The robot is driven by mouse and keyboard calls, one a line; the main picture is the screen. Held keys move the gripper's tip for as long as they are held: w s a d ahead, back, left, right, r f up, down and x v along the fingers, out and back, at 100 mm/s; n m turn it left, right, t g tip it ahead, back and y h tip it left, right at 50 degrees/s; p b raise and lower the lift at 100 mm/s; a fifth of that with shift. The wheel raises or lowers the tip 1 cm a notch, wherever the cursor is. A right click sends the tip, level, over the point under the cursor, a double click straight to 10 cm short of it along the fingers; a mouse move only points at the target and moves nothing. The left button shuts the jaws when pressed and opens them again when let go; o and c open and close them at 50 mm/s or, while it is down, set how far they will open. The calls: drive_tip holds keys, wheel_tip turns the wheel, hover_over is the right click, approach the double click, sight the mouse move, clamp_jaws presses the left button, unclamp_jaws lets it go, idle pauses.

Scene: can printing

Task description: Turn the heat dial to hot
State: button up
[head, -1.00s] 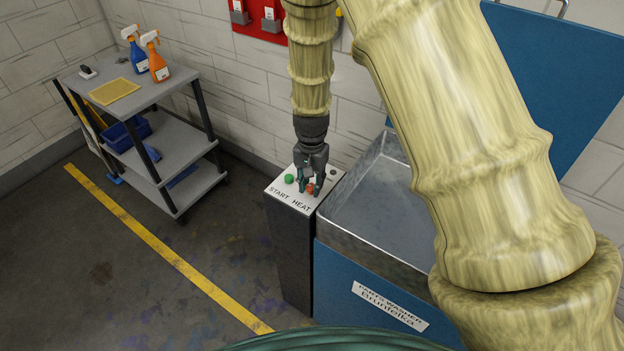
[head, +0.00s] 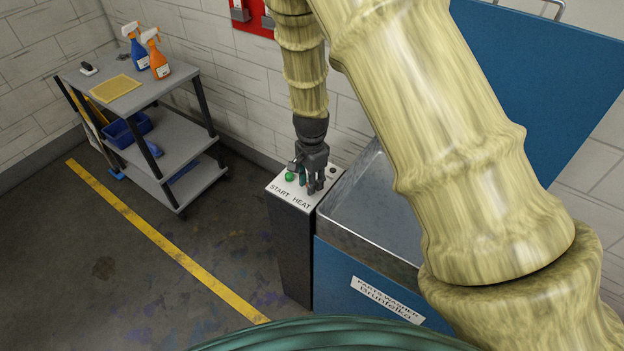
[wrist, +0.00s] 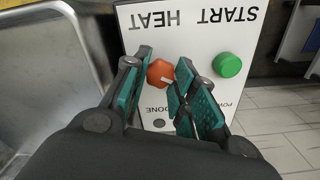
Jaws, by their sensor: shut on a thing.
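The heat dial (wrist: 160,74) is an orange-red knob on the white panel (wrist: 197,43), under the word HEAT, which appears upside down in the wrist view. A small white mark shows on the dial, pointing towards the right finger. My gripper (wrist: 160,80) is shut on the dial, with one teal-padded finger on each side of it. In the head view my gripper (head: 314,186) points down at the panel on top of a dark pedestal (head: 292,250) and hides the dial. The hot end of the scale cannot be read.
A green START button (wrist: 227,65) sits beside the dial, close to the right finger; it also shows in the head view (head: 289,177). A metal-basin parts washer (head: 345,238) stands right of the pedestal. A grey cart (head: 185,90) with spray bottles is at left. The floor between is clear.

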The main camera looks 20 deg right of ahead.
drive_tip(key=shift+w, duration=0.1)
idle(0.3)
drive_tip(key=o, duration=1.1)
drive_tip(key=shift+c, duration=0.2)
drive_tip(key=shift+r, duration=0.1)
wheel_tip(320, 180, up, 12)
